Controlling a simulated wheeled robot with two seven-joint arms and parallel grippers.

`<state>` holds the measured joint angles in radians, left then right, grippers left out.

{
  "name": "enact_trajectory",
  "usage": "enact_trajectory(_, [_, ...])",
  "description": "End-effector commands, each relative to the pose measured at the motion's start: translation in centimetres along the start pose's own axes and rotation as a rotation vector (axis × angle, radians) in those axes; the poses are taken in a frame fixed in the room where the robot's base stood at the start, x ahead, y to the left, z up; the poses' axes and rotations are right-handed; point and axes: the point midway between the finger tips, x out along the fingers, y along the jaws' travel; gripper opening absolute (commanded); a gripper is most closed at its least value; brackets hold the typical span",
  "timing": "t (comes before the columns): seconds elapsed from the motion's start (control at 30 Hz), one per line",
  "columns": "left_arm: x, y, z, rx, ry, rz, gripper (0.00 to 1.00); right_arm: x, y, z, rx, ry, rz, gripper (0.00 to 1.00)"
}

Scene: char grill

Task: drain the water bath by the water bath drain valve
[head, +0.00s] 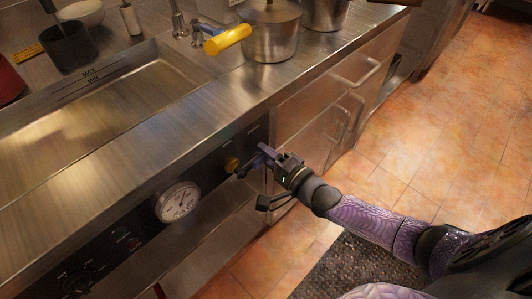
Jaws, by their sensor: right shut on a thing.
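The water bath (40,117) is a rectangular steel basin sunk in the counter at the left, with MAX and MIN marks on its far wall. I cannot tell the water level. The drain valve (232,164) shows as a small brass fitting on the dark front panel below the counter edge. My right gripper (254,163) is at this valve, shut on its handle, which the fingers mostly hide. My left gripper is not in view.
A round dial gauge (178,203) and dark knobs (77,283) are on the panel left of the valve. A steel pot (271,32) and a yellow handle (228,39) are on the counter above.

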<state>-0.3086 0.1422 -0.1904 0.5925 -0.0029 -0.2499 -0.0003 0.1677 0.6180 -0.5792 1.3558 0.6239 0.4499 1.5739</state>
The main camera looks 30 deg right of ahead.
Motion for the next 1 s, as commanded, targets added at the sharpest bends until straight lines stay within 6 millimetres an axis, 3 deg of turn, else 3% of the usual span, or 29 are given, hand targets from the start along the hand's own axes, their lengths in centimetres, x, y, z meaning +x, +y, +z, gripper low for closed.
enact_trajectory(0.07, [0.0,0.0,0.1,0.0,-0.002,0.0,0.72,-0.1,0.3,0.1,0.005,0.0,0.008,0.0])
enact_trajectory(0.1, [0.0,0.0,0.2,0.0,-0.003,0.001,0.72,-0.1,0.3,0.1,0.005,0.0,0.009,0.37])
enact_trajectory(0.27, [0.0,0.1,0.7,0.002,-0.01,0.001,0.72,-0.1,0.2,0.1,0.003,0.0,0.006,0.68])
enact_trajectory(0.57, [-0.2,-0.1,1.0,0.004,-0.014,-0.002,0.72,-0.3,0.1,0.0,0.001,0.0,0.004,0.68])
enact_trajectory(1.0, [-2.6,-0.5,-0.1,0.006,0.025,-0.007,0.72,-9.1,0.0,0.0,0.001,0.0,0.007,0.68])
